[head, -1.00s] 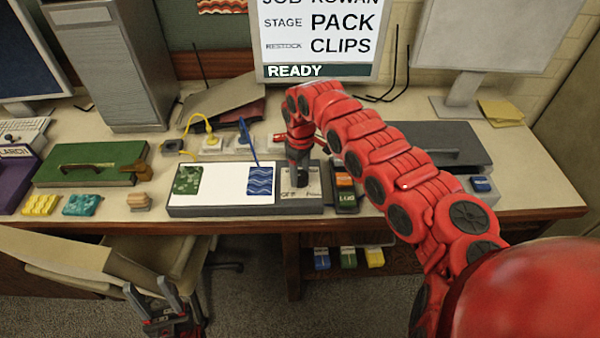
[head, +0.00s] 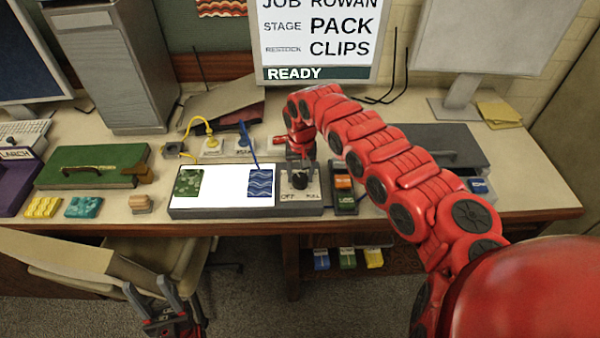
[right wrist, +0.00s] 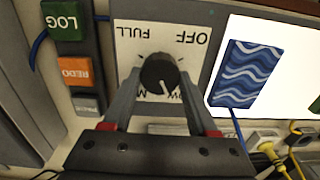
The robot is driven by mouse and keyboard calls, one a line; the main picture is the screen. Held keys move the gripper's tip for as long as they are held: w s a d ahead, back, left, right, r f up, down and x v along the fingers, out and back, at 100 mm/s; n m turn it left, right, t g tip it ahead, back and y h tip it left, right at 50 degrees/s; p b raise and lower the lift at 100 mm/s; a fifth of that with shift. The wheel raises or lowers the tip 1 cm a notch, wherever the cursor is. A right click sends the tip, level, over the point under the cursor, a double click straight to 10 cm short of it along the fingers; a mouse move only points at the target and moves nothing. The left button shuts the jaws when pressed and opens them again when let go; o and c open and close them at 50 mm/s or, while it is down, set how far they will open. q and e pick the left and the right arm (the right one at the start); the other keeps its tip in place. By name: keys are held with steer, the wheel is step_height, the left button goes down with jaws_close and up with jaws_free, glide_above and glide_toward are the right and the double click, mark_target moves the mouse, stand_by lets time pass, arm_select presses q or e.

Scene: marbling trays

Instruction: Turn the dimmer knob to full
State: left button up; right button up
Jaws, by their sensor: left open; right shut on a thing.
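The black dimmer knob (head: 299,181) sits on a pale plate (head: 314,197) at the right end of the light panel's grey base. OFF shows left of it and FULL right. In the right wrist view the knob (right wrist: 159,73) appears with the labels upside down; a thin pale mark on it points toward the lower labels, near LOW. My right gripper (head: 300,168) is shut on the knob, one finger on each side; in the wrist view its fingers (right wrist: 160,80) partly cover the lower labels. My left gripper (head: 152,289) is open and empty, low in front of the desk.
The lit white panel (head: 222,186) carries a green and a blue patterned card (head: 260,182). LOG and orange REDO buttons (head: 343,182) stand just right of the knob. Yellow and blue cables (head: 246,135) rise behind. A green case (head: 90,165) lies left. The monitor reads READY.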

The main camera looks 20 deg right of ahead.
steer(key=m+p, duration=0.2)
steer(key=m, duration=0.2)
steer(key=shift+r+m, duration=0.15)
steer(key=shift+m, duration=1.95)
steer(key=m+b, duration=0.1)
steer(key=m, duration=0.2)
steer(key=shift+s+m, duration=0.1)
steer(key=shift+m, duration=0.2)
steer(key=m, duration=0.3)
steer(key=shift+m, duration=0.3)
steer(key=m, duration=0.3)
steer(key=shift+m, duration=0.4)
steer(key=m, duration=0.9)
steer(key=shift+s+m, duration=0.15)
steer(key=shift+m, duration=0.25)
steer(key=shift+f, duration=0.2)
